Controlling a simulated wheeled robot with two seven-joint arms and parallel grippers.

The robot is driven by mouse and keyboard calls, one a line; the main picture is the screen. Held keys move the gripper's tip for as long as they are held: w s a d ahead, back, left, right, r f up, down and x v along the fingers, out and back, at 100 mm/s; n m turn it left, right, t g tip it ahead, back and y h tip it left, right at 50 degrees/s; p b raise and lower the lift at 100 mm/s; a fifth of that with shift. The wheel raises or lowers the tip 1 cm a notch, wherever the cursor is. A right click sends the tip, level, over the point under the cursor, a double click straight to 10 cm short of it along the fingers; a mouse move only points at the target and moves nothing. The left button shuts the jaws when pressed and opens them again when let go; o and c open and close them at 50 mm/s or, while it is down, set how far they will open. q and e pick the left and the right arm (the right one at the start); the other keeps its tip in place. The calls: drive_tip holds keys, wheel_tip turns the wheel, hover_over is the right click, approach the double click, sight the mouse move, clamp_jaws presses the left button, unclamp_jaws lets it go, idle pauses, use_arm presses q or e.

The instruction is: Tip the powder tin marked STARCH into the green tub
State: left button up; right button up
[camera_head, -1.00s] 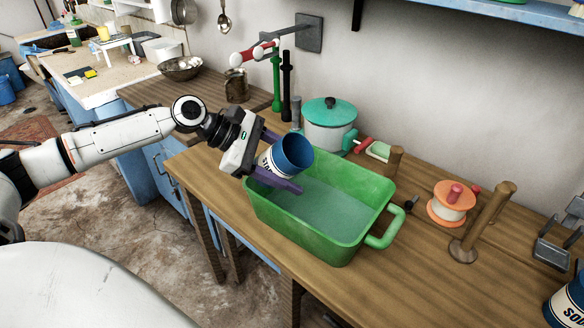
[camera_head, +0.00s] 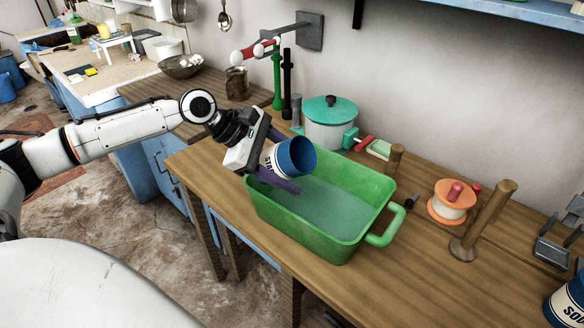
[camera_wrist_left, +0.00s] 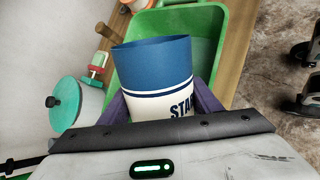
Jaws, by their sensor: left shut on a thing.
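The powder tin (camera_head: 290,158) is blue and white; its lettering reads "STA" in the left wrist view (camera_wrist_left: 157,75), with the rest cut off. My left gripper (camera_head: 280,162) is shut around its sides with purple fingers. The tin is held above the left back part of the green tub (camera_head: 315,238), tipped well over with its open mouth facing right. No falling powder shows, and the tin's inside looks dark blue. The tub stands on the wooden bench and holds pale bluish-green contents. My right gripper is not in view.
A teal-lidded pot (camera_head: 330,120) stands behind the tub. An orange-and-white spool (camera_head: 452,203) and a wooden post stand (camera_head: 485,225) are to its right. A second blue and white tin marked "SO" (camera_head: 568,305) is at the right edge.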

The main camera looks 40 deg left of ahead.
use_arm(q)
drive_tip(key=shift+y, duration=0.5)
drive_tip(key=shift+a+f+m+y, duration=0.1)
drive_tip(key=shift+f+m+y, duration=0.25)
drive_tip(key=shift+y, duration=0.15)
drive_tip(key=shift+a+f+g+y, duration=0.15)
drive_tip(key=shift+f+g+y, duration=0.3)
drive_tip(key=shift+y, duration=0.45)
idle(0.4)
drive_tip(key=shift+f+m+y, duration=0.45)
drive_tip(key=shift+f+y, duration=0.05)
drive_tip(key=shift+y, duration=0.4)
